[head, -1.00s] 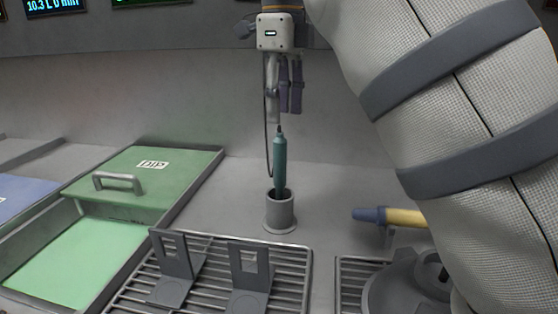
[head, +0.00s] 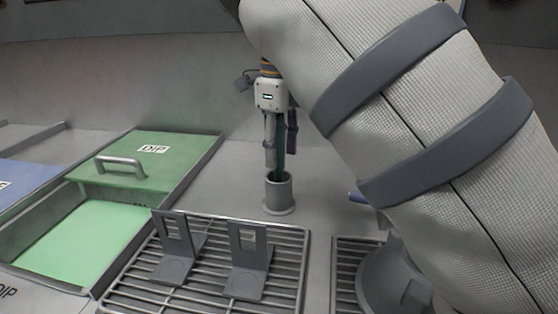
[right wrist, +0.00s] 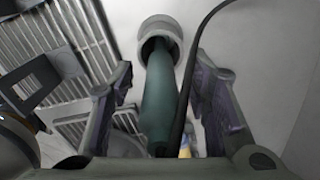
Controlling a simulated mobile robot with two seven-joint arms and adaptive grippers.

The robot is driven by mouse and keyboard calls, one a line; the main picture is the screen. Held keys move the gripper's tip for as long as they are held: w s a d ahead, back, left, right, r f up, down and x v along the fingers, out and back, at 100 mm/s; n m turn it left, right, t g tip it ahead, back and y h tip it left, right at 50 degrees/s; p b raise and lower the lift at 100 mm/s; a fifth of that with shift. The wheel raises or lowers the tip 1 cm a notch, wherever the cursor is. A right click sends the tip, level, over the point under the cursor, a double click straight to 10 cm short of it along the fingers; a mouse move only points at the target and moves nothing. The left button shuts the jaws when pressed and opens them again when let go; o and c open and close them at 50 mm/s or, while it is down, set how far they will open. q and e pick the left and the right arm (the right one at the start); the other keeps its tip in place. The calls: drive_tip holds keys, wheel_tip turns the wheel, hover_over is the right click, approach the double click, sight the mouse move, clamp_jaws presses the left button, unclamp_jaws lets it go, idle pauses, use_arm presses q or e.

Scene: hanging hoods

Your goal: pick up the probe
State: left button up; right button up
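The probe (head: 280,160) is a teal rod standing upright in a grey cup-shaped holder (head: 278,196) in the head view. A dark cable runs from it. My right gripper (head: 280,158) is lowered over the probe with its fingers on either side. In the right wrist view the probe (right wrist: 160,100) lies between the two open fingers (right wrist: 163,85), with gaps on both sides; its lower end sits in the holder (right wrist: 160,32). The probe's top is hidden by my gripper in the head view. My left gripper is not in view.
A wire rack (head: 205,285) with two grey brackets stands in front of the holder. A green tray with a lid marked DIP (head: 150,175) is at left. A second rack (head: 345,285) and a blue-tipped handle (head: 357,197) are at right, partly behind my arm.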

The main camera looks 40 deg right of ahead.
clamp_jaws()
